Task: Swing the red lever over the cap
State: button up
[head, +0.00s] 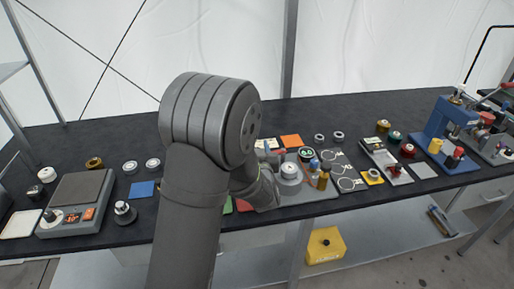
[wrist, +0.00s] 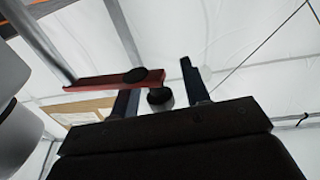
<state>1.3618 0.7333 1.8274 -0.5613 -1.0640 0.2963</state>
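In the wrist view the red lever (wrist: 100,81) is a flat red bar running across the upper left, with a black round piece (wrist: 138,75) near its right end. A dark knob (wrist: 160,97) shows just below that end, between the two fingers of my gripper (wrist: 160,92). The fingers stand apart, with a gap on each side of the knob; I cannot tell whether either touches it. A round grey-white piece (head: 290,171) shows beside my arm there. I cannot make out which part is the cap.
A white rounded body (wrist: 14,95) fills the left of the wrist view. In the head view a scale (head: 75,205) stands left on the dark table. Small bottles (head: 323,178), ring-like pieces (head: 347,184) and a blue press (head: 447,135) crowd the right side.

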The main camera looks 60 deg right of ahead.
jog(key=v, duration=1.7)
jog(key=shift+a, duration=0.2)
jog(key=shift+s, duration=0.1)
jog(key=c, duration=0.3)
jog(key=shift+w+d+r, duration=0.1)
jog(key=shift+w+d, duration=0.05)
jog(key=shift+w, duration=0.1)
jog(key=c, duration=0.4)
jog(key=w+d+n+g+h, duration=0.1)
jog(key=w+n, duration=0.1)
jog(key=w+d+r+n+g+h, duration=0.1)
jog(key=w+n, duration=0.1)
jog(key=w+d+n+g+h, duration=0.1)
jog(key=w, duration=0.2)
jog(key=shift+w+d+r+n+g+h, duration=0.1)
jog(key=shift+r+n+g+h, duration=0.2)
jog(key=shift+r+n+g, duration=0.1)
grip_shut()
jog(key=w+a+f+n+g, duration=0.1)
jog(key=w+a+n+g, duration=0.1)
jog(key=w+n+g, duration=0.4)
jog(key=s+d, duration=0.1)
jog(key=d, duration=0.7)
jog(key=shift+s+f+t, duration=0.25)
jog(key=shift+f+t, duration=0.05)
jog(key=shift+t, duration=0.1)
